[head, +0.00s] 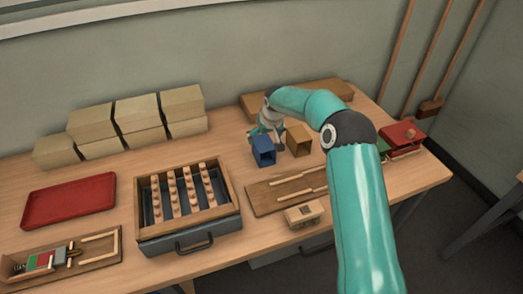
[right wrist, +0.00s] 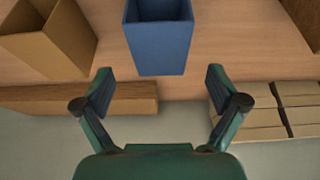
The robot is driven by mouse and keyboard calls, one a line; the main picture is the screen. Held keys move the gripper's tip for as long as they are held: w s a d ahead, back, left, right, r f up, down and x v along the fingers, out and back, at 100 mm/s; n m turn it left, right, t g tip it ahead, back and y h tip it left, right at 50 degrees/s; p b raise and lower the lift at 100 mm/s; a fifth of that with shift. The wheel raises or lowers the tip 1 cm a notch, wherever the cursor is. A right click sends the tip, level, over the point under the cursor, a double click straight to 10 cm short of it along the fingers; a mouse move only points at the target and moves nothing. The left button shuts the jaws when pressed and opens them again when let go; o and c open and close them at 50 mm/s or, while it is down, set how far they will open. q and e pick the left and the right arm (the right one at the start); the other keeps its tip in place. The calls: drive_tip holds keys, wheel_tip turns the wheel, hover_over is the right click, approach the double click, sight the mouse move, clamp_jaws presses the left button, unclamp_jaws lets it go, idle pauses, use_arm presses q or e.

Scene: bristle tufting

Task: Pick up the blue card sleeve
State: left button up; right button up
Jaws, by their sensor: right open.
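The blue card sleeve (head: 264,152) stands on the table near its middle, an open-ended box. My right gripper (head: 266,134) is at its far side in the head view, partly hidden by my own arm. In the right wrist view the blue sleeve (right wrist: 160,47) lies just ahead of the gripper (right wrist: 158,80), lined up with the gap between the fingers. The fingers are open and spread wider than the sleeve, with nothing between them. My left gripper is not in view.
A brown card sleeve (head: 299,140) stands right of the blue one. A wooden tray of pegs (head: 236,205), a red tray (head: 68,200), stacked tan boxes (head: 91,122) and a wooden board (head: 262,198) surround it. Long flat brown boxes (head: 322,90) lie at the back by the wall.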

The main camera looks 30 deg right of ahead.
sight(264, 143)
drive_tip(key=p+x, duration=0.1)
drive_tip(key=x, duration=0.3)
drive_tip(key=shift+f, duration=0.35)
drive_tip(key=shift+s, duration=0.1)
drive_tip(key=shift+f, duration=0.2)
idle(0.4)
drive_tip(key=c, duration=1)
